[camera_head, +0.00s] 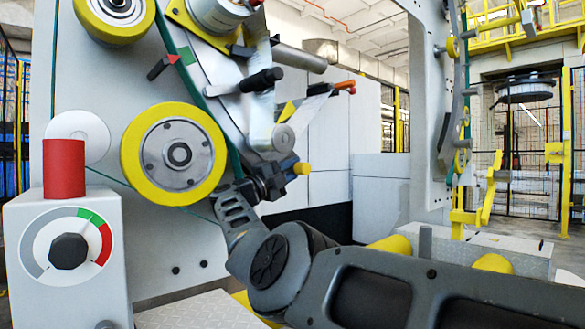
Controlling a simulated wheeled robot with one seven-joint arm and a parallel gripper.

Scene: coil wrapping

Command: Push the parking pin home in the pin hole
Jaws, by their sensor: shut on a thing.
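My gripper (284,174) is at the picture's middle, in front of the grey machine plate, just right of the large yellow-rimmed wheel. It is shut on a small part with a yellow knob (302,168), which sticks out to the right of the jaws. I take this to be the parking pin; its shank is hidden by the jaws and the metal parts behind. The pin hole cannot be made out, so I cannot tell how deep the pin sits.
The yellow-rimmed wheel (174,153) is close left of my gripper. A metal arm with a black handle (262,80) and an orange-tipped lever (340,88) are above. A grey box (66,250) with a dial and a red cylinder (64,169) stands at left.

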